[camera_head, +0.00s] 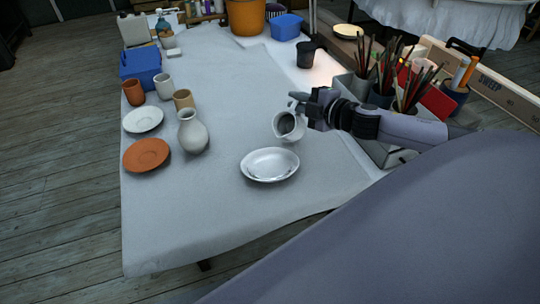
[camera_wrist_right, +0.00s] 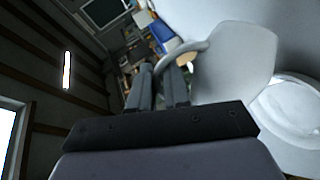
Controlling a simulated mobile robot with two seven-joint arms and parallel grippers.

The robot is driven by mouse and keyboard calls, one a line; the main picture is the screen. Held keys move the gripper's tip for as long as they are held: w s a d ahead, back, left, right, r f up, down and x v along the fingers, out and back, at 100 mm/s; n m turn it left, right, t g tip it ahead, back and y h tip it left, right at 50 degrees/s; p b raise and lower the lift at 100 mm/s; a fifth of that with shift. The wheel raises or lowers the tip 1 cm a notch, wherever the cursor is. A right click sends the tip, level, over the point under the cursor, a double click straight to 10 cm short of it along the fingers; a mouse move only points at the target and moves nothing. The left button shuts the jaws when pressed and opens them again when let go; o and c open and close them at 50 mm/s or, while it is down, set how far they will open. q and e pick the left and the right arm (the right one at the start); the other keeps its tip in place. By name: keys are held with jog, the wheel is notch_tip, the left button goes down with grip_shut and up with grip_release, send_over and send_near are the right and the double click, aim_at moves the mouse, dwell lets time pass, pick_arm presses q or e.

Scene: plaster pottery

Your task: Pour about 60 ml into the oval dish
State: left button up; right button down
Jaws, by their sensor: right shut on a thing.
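A white jug (camera_head: 290,131) is held above the table, tilted with its mouth toward the near side. Its inside looks dark grey; I see no clear stream. My right gripper (camera_head: 302,104) is shut on the jug's handle from the right. In the right wrist view the gripper fingers (camera_wrist_right: 172,82) are at the handle, and the pale jug (camera_wrist_right: 236,62) is beside them. The white oval dish (camera_head: 246,168) lies on the table, nearer and a little left of the jug. The dish (camera_wrist_right: 292,110) also shows in the right wrist view. I cannot tell how much liquid it holds.
A grey-white vase (camera_head: 193,135), an orange plate (camera_head: 146,156), a white plate (camera_head: 143,120) and cups (camera_head: 164,88) stand at the left. Brush pots (camera_head: 381,97) stand at the right under my arm. A black cup (camera_head: 306,54) is behind. The near cloth is clear.

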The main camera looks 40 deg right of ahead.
jog(key=shift+w+d+r+m+p, duration=0.2)
jog(key=shift+d+m+p, duration=0.15)
jog(key=shift+p, duration=0.2)
jog(key=shift+w+d+f, duration=0.1)
jog(key=shift+d+f, duration=0.1)
jog(key=shift+f, duration=0.3)
jog(key=shift+d+m, duration=0.1)
jog(key=shift+m, duration=0.15)
dwell(0.4)
